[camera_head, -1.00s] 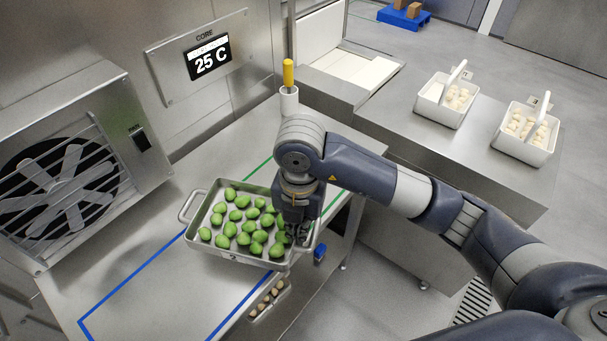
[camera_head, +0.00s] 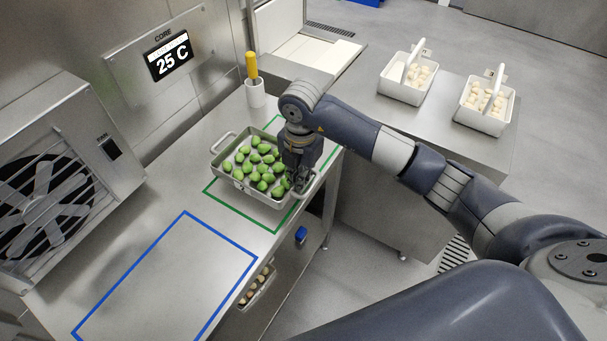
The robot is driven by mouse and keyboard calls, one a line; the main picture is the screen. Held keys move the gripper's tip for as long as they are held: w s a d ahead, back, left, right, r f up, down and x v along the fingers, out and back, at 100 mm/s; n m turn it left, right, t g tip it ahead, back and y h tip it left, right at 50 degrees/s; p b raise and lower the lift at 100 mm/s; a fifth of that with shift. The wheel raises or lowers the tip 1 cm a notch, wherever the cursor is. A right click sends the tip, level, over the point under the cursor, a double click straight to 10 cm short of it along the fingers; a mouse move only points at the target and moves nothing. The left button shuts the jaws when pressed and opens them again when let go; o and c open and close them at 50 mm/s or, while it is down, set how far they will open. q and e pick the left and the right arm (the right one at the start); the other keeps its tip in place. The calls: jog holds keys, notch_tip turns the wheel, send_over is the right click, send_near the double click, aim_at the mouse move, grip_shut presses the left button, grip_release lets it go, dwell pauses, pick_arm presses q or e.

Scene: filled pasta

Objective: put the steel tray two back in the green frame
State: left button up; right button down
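A steel tray (camera_head: 224,183) with several green filled pasta pieces (camera_head: 265,166) is at the middle of the steel counter. It is over the green frame (camera_head: 238,212), whose front line shows in front of it; I cannot tell whether it touches the counter. My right gripper (camera_head: 299,186) is at the tray's right-hand handle (camera_head: 313,187), pointing down; its fingertips are partly hidden against the tray and handle, and they look closed on the handle. My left gripper is not in view.
An empty blue frame (camera_head: 215,230) lies on the counter in front. A fan unit (camera_head: 60,185) stands at left. A white cup with a yellow-handled tool (camera_head: 255,95) stands behind the tray. Two white boxes (camera_head: 405,90) (camera_head: 485,120) of pale pieces sit on the right counter.

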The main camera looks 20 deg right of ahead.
jog(key=shift+w+d, duration=0.55)
jog(key=shift+w, duration=0.05)
jog(key=f, duration=0.1)
jog(key=f+p, duration=0.2)
jog(key=shift+w+d+f, duration=0.15)
jog(key=shift+w+d, duration=0.1)
jog(key=shift+d, duration=0.05)
jog(key=shift+f, duration=0.2)
jog(key=shift+f, duration=0.2)
jog(key=c, duration=1.8)
grip_release()
